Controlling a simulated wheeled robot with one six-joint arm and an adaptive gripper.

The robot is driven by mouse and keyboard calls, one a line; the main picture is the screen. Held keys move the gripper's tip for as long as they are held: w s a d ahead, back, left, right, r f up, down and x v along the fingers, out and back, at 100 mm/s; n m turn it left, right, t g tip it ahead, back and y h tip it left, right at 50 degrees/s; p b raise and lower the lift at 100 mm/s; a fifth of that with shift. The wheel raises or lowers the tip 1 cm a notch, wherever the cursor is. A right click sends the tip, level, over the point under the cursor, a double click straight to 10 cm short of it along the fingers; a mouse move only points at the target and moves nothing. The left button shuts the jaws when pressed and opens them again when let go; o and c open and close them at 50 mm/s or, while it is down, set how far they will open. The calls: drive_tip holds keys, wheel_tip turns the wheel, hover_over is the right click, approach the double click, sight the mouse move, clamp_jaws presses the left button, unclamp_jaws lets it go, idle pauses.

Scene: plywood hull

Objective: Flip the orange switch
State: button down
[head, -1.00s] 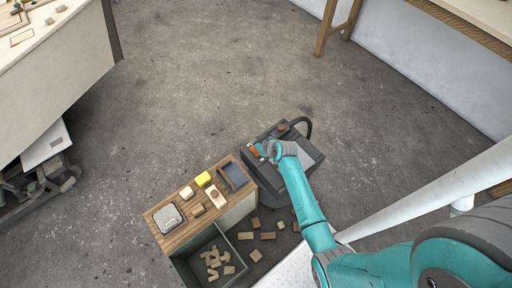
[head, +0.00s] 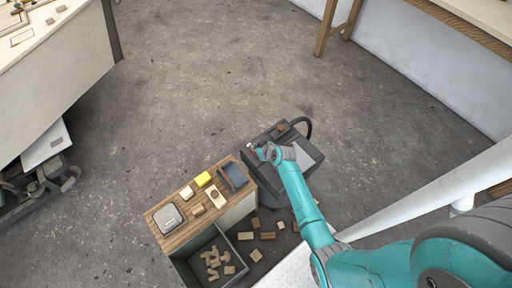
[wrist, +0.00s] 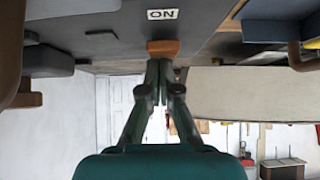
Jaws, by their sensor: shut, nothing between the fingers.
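The orange switch (wrist: 163,47) shows in the wrist view as a small block on a dark grey panel, beside a white label (wrist: 163,14) that appears upside down and seems to read ON. My gripper (wrist: 159,64) is shut and empty, its fingertips right at the switch; I cannot tell whether they touch. In the head view, my gripper (head: 254,148) is over the left part of the dark grey machine (head: 312,166), and the switch is hidden there.
A brown knob (head: 281,127) and a black hose (head: 309,126) are on the machine's far side. A wooden-topped cabinet (head: 166,236) with small items and an open drawer (head: 190,267) stands to the left. Wood blocks (head: 268,236) lie on the floor. Open floor lies beyond.

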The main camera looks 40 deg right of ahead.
drive_tip(key=shift+w, duration=0.75)
